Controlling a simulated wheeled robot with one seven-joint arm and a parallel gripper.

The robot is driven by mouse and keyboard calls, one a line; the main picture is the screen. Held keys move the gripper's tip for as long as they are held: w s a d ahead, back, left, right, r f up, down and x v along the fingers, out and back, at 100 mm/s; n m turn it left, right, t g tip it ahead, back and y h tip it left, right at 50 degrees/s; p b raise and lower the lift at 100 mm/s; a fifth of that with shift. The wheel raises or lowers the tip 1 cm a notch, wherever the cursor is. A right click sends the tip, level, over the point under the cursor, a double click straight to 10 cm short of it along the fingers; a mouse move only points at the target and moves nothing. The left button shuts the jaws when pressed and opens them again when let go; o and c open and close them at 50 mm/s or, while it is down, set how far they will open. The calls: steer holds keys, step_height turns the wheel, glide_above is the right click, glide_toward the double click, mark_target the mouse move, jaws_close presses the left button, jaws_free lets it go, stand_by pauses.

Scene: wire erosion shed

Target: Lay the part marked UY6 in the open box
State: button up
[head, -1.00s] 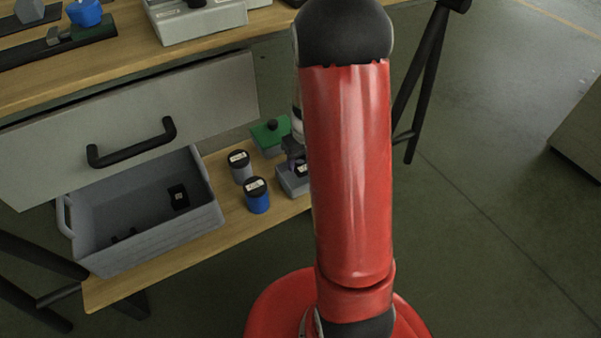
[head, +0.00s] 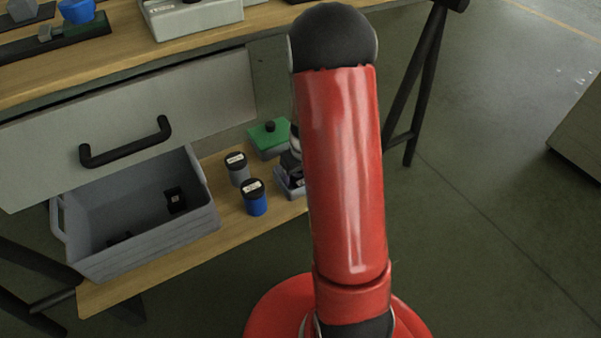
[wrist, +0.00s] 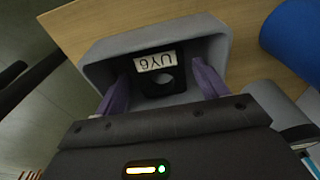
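The part marked UY6 (wrist: 163,77) is a black piece with a white label and a round hole. In the wrist view it is inside a small open grey box (wrist: 218,47), its label upside down. My gripper (wrist: 162,76) reaches into that box with its purple fingers on either side of the part. The fingers look open, with narrow gaps beside the part. In the head view the small grey box (head: 283,187) stands on the lower shelf, mostly hidden behind my red arm.
Left of the small box stand a blue canister (head: 255,203) and a grey canister (head: 238,175), both black-topped. A green-lidded box (head: 268,140) is behind. A large grey bin (head: 150,245) holds black parts, beneath a drawer (head: 200,105). Open floor lies to the right.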

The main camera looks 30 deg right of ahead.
mark_target(303, 180)
steer(key=shift+o, duration=0.2)
step_height(303, 180, up, 12)
steer(key=s+p, duration=0.1)
steer(key=p, duration=0.2)
steer(key=shift+s, duration=0.2)
steer(key=shift+s, duration=0.15)
stand_by(0.4)
